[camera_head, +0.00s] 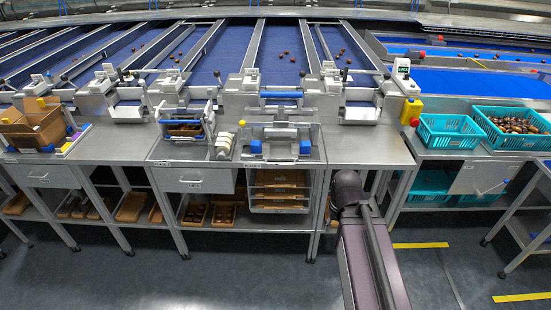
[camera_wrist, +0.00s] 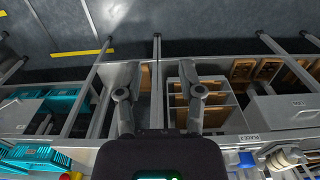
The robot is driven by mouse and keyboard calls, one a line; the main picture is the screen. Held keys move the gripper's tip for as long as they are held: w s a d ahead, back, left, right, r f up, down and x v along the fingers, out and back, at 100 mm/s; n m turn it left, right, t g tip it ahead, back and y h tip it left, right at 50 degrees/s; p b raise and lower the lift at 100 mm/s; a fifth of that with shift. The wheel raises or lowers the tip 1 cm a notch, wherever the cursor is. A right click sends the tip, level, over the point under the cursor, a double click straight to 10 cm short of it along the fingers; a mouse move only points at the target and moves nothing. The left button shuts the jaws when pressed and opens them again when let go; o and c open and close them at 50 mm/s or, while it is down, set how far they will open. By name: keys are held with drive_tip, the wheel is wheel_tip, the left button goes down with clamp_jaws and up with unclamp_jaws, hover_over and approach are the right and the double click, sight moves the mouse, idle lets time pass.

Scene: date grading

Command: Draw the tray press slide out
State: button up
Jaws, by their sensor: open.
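On the middle bench stands a metal device with a grey crossbar, blue blocks and pale handles (camera_head: 281,134), which looks like the tray press. Beside it to the left is a framed station holding a brown tray (camera_head: 183,129). I cannot tell which part is the slide. Blue and white fittings (camera_wrist: 247,160) show at the lower right of the wrist view. My gripper (camera_wrist: 158,100) is open and empty, its two fingers apart over the bench's front area, touching nothing that I can see. In the head view my arm hides the gripper.
A rack of brown trays (camera_head: 280,190) sits under the bench; it also shows right of my fingers in the wrist view (camera_wrist: 237,117). Teal crates (camera_head: 450,147) stand at the right, a cardboard box (camera_head: 36,127) at the left. The floor in front (camera_head: 200,275) is clear.

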drive_tip(key=w+a+f+m+t+y+b, duration=0.1)
drive_tip(key=w+a+f+t+y+b, duration=0.1)
drive_tip(key=w+a+f+y+b, duration=0.25)
drive_tip(key=m+t+y+b, duration=0.7)
drive_tip(key=m+t+b, duration=0.3)
drive_tip(key=b, duration=0.5)
approach(280, 164)
drive_tip(key=s+d, duration=0.2)
drive_tip(key=d, duration=0.1)
drive_tip(key=shift+r, duration=0.2)
drive_tip(key=shift+g, duration=0.3)
drive_tip(key=b+x, duration=0.2)
drive_tip(key=x, duration=1.1)
drive_tip(key=shift+w+a, duration=0.25)
drive_tip(key=shift+a, duration=0.1)
clamp_jaws()
